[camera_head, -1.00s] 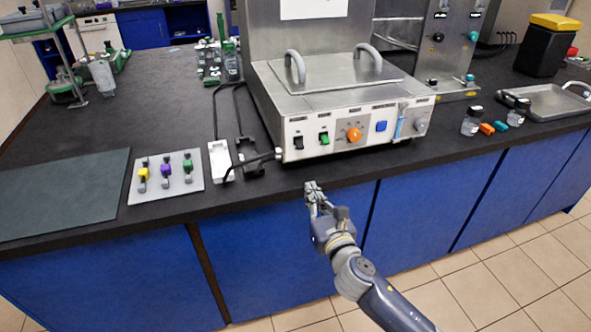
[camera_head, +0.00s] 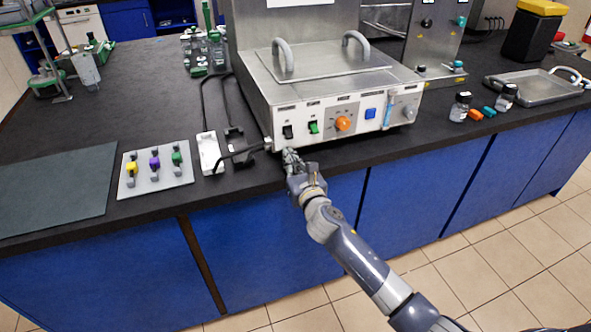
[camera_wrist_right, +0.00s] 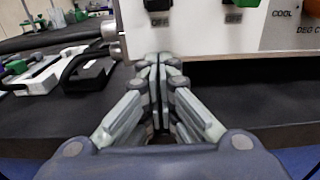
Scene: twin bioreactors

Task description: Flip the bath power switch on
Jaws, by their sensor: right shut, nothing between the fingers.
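The steel bath (camera_head: 330,95) stands on the dark bench with its white control panel facing me. On the panel are a black rocker switch (camera_head: 288,132) at the left, a green switch (camera_head: 313,127), an orange knob (camera_head: 343,123) and a blue button (camera_head: 370,113). The black switch (camera_wrist_right: 158,5) and the green switch (camera_wrist_right: 246,3) also show at the top of the right wrist view. My right gripper (camera_head: 291,153) is shut and empty, in front of and just below the black switch. Its fingertips (camera_wrist_right: 158,60) point at the panel's lower edge; I cannot tell whether they touch it. My left gripper is out of view.
A white power strip (camera_head: 209,153) and black cables lie left of the bath. A grey plate (camera_head: 140,180) with yellow, purple and green clamps lies further left. Small bottles (camera_head: 460,107) and a metal tray (camera_head: 540,88) stand to the right.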

